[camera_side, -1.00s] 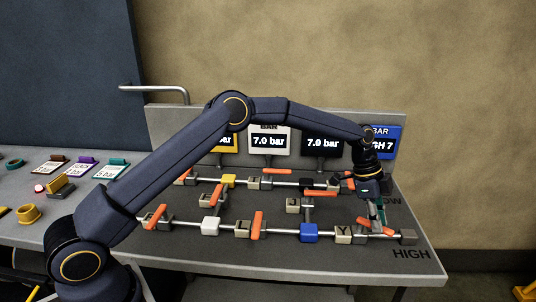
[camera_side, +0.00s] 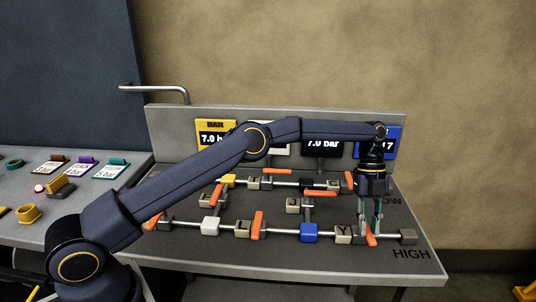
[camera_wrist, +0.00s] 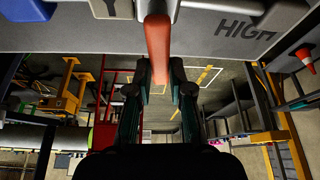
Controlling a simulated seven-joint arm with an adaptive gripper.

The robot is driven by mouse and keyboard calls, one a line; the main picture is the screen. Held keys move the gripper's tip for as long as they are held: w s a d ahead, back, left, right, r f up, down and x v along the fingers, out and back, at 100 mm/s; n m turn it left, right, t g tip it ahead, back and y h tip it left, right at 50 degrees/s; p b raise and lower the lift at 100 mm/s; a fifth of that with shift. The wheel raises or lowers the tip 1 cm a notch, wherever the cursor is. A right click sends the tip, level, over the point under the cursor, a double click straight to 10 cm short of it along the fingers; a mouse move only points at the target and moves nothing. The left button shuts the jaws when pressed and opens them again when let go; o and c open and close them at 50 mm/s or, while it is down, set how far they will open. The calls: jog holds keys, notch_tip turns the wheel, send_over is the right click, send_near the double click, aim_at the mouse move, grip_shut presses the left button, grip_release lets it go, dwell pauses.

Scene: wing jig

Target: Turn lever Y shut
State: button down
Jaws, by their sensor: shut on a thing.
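The valve block marked Y (camera_side: 343,234) sits on the front pipe, towards the right of the bench. Its orange lever (camera_side: 371,239) is just right of the block and now points across the pipe, towards the front edge. My gripper (camera_side: 369,232) points down over this lever and is shut on it; the fingers hide part of the lever. In the wrist view the orange lever (camera_wrist: 158,48) stands between the fingertips of my gripper (camera_wrist: 161,76).
Other orange levers, such as the one at block E (camera_side: 257,225), stand along two pipes. A blue block (camera_side: 309,232) is left of Y and a grey end block (camera_side: 408,236) is right. Displays stand behind. Tagged parts lie on the left table.

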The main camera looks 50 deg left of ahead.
jog(key=shift+s+a+m, duration=0.15)
jog(key=shift+m, duration=0.55)
jog(key=shift+y, duration=0.3)
jog(key=c, duration=1)
grip_release()
jog(key=shift+c, duration=0.2)
